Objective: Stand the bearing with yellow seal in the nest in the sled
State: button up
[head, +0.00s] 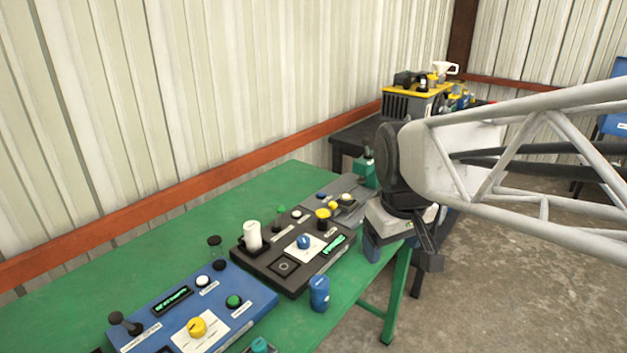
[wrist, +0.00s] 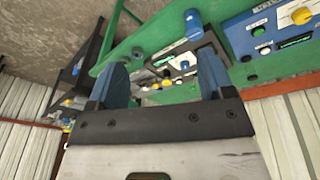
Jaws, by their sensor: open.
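My gripper (head: 373,250) is over the right end of the green table. In the wrist view, its two blue fingers (wrist: 160,72) are spread apart with nothing held between them. A small black piece with a yellow top (head: 323,214) is at the far edge of the black panel, left of the gripper; it may be the bearing with yellow seal, but it is too small to be sure. A grey fixture (head: 333,190) with small yellow and dark parts lies behind it. I cannot tell whether this is the sled, and no nest can be made out.
The black panel (head: 262,266) carries a white cylinder (head: 253,236) and a blue knob (head: 303,241). A blue cylinder (head: 319,292) stands near the front edge of the green table (head: 130,262). A blue panel (head: 150,322) is at the left, and a green bottle (head: 364,170) at the back.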

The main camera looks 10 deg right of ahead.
jog(key=s+f+m, duration=0.3)
jog(key=s+f, duration=0.1)
jog(key=s, duration=0.5)
jog(key=shift+s+a, duration=0.2)
jog(key=shift+s, duration=0.05)
dwell(0.8)
